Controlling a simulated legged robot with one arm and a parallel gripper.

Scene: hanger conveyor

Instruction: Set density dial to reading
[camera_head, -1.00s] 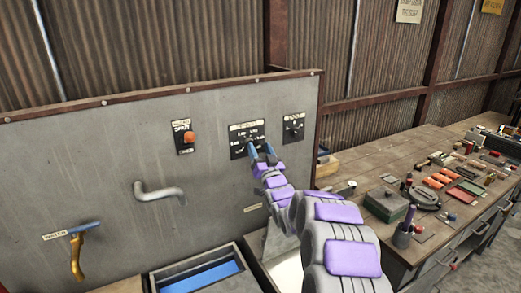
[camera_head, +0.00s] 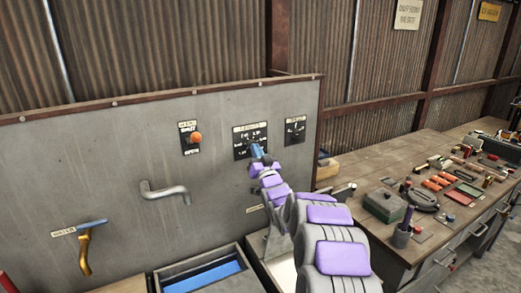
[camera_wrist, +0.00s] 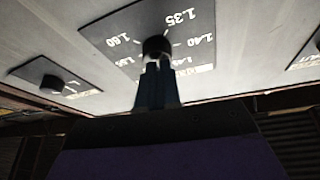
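The density dial is a black plate (camera_head: 241,140) on the grey wall panel, the middle of three plates. In the wrist view its black round knob (camera_wrist: 156,47) has white numbers around it, among them 1.35, 1.40 and 1.60. My gripper (camera_head: 257,151) is at this dial, its blue fingers partly covering it in the head view. In the wrist view the fingers (camera_wrist: 156,66) are close together, with their tips at the knob's near edge. I cannot tell whether they pinch the knob. The knob's pointer direction is not clear.
A switch with an orange knob (camera_head: 196,138) is to the left, and another dark dial plate (camera_head: 295,130) to the right. A grey spout (camera_head: 165,192) and a water lever (camera_head: 86,246) stick out of the panel. A cluttered workbench (camera_head: 372,163) stands at the right.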

